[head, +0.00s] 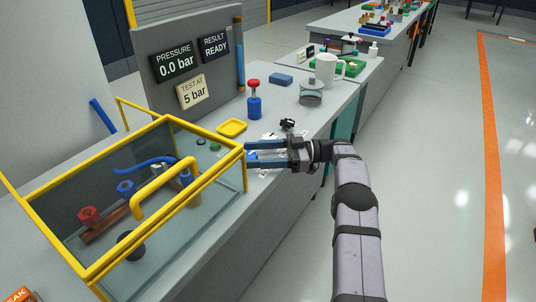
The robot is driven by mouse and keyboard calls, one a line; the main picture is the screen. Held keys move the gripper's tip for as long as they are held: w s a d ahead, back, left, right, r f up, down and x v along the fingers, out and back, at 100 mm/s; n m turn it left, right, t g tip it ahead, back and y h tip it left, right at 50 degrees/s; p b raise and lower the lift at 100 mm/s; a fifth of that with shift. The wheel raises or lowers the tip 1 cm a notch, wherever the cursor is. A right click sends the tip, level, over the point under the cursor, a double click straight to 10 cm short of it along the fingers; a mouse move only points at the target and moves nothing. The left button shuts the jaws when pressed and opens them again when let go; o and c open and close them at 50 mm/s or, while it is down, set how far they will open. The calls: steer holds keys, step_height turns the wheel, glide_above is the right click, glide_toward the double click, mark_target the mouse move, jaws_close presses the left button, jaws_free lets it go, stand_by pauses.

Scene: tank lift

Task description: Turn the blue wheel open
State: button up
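A blue wheel (127,187) shows through the clear wall of a yellow-framed tank (246,176). It sits on a fitting beside a red wheel (89,215). How far the blue wheel is turned cannot be told. My gripper (249,155) is outside the tank, close to its right end and above the grey bench. Its two fingers point left with a gap between them. It is open and appears empty. It is well to the right of the blue wheel and apart from it.
A yellow handle (150,188) arches at the tank's front. A blue hose (140,164) runs inside. The panel reads 0.0 bar.

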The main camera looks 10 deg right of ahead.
mark_target(263, 178)
steer(key=shift+s+d, duration=0.15)
steer(key=shift+d, duration=1.15)
steer(key=shift+s+d, duration=0.15)
steer(key=shift+d, duration=1.15)
steer(key=w+a+r+m+t+h, duration=0.1)
steer(key=w+a+r+m+t, duration=0.35)
steer(key=t, duration=0.75)
steer(key=s+f+m+h, duration=0.1)
steer(key=s+m+h, duration=0.1)
steer(key=s+h, duration=0.1)
steer(key=s+f+m+t+h+p, duration=0.1)
steer(key=s+f+m+h, duration=0.1)
steer(key=s+m+h, duration=0.1)
steer(key=s+f+m+t+h, duration=0.1)
steer(key=s+f+m+h, duration=0.1)
steer(key=s+h, duration=0.1)
steer(key=shift+s+m+h, duration=0.25)
steer(key=shift+s+h, duration=0.15)
steer(key=shift+s, duration=0.2)
steer(key=shift+p+x, duration=0.4)
steer(key=shift+x, duration=3.25)
steer(key=shift+r, duration=0.1)
steer(key=c, duration=1.1)
